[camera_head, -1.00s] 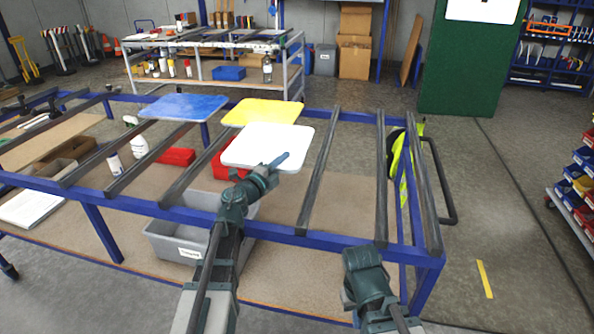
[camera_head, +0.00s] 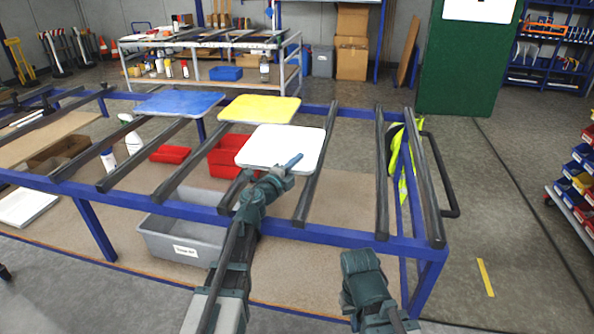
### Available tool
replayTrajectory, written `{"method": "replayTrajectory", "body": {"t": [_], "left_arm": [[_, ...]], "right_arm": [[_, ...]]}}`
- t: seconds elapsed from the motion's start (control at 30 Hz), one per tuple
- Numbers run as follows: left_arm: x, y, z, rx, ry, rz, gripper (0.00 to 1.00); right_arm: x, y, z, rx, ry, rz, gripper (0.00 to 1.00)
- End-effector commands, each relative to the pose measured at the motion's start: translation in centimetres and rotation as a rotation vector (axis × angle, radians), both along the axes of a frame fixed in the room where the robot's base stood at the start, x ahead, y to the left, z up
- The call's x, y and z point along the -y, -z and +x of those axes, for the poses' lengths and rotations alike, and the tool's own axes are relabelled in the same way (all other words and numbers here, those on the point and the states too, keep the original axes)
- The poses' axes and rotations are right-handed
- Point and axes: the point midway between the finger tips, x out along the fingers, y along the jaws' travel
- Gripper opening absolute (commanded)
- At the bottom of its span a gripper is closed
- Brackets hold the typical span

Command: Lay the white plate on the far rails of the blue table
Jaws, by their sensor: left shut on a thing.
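The white plate (camera_head: 281,147) is over the rails of the blue table (camera_head: 310,232), right of its middle. My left gripper (camera_head: 287,166) is shut on the near edge of the white plate. The plate looks about level; whether it touches the rails under it I cannot tell. A yellow plate (camera_head: 260,109) lies behind it, and a blue plate (camera_head: 179,104) lies to the left on the far rails. My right gripper (camera_head: 362,264) is low in front of the table's near edge; its fingers are hidden.
Dark rails (camera_head: 382,180) run across the table with gaps between them. A red bin (camera_head: 229,158) and a grey bin (camera_head: 181,238) stand on the lower shelf. A yellow-green vest (camera_head: 405,160) hangs at the right end.

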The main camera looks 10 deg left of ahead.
Motion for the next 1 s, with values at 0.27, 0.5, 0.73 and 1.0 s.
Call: {"method": "replayTrajectory", "body": {"t": [0.27, 0.5, 0.73, 1.0], "left_arm": [[-0.01, 0.07, -0.01, 0.0, 0.0, 0.001, 0.0], [-0.02, 0.29, -0.01, 0.0, 0.0, 0.0, 0.41], [-0.02, 0.29, 0.0, 0.0, 0.0, 0.0, 0.5], [-0.14, 0.05, -0.46, 0.0, 0.0, 0.0, 0.5]], "right_arm": [[0.0, 0.08, -0.01, 0.0, 0.0, 0.0, 0.0], [0.0, 0.29, 0.0, 0.0, 0.0, 0.0, 0.0], [0.0, 0.29, 0.0, 0.0, 0.0, 0.0, 0.0], [0.01, 0.06, 0.0, 0.0, 0.0, 0.0, 0.0]]}}
